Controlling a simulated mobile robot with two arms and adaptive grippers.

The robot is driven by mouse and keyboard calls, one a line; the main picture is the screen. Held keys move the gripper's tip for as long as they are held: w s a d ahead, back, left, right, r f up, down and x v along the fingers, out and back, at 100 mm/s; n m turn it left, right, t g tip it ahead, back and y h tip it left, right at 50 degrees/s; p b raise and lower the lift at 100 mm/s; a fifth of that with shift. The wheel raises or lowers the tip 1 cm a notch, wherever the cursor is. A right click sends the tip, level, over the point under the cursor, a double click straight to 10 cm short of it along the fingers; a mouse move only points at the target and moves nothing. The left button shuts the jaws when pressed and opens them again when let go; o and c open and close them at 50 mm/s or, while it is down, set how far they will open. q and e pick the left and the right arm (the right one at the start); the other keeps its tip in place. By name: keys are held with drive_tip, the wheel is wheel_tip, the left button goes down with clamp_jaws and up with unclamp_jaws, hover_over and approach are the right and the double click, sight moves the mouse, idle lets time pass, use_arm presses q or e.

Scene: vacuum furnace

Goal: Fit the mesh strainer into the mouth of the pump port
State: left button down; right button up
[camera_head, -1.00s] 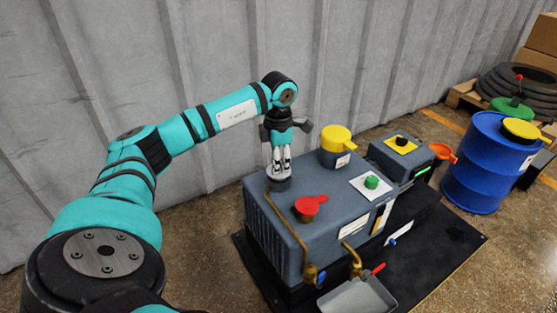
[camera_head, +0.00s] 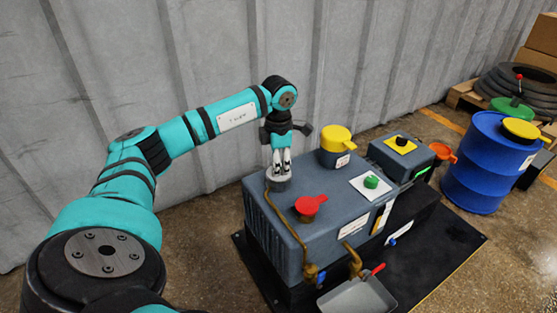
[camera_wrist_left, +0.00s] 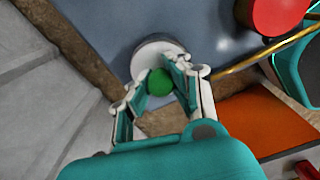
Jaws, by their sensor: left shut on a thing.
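The pump port (camera_head: 278,184) is a short grey upright cylinder at the back left corner of the grey pump's top. My left gripper (camera_head: 281,170) points down right above it. In the left wrist view its fingers (camera_wrist_left: 163,80) are shut on a green round knob (camera_wrist_left: 159,83), which I take for the top of the mesh strainer. The knob is over the pale round port (camera_wrist_left: 153,52). No mesh shows, and I cannot tell how far the strainer sits in the mouth. My right gripper is not in view.
On the pump are a red cap (camera_head: 310,203), a yellow cap (camera_head: 337,137), a green button (camera_head: 371,181) and a brass pipe (camera_head: 290,232) close to the port. A grey tray (camera_head: 357,297) stands in front. A blue drum (camera_head: 482,165) stands at right. A wall is behind.

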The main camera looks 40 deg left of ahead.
use_arm(q)
drive_tip(key=shift+f, duration=0.1)
drive_tip(key=c, duration=1.2)
unclamp_jaws()
drive_tip(key=shift+r, duration=0.4)
wheel_tip(320, 180, up, 11)
drive_tip(key=shift+d, duration=0.1)
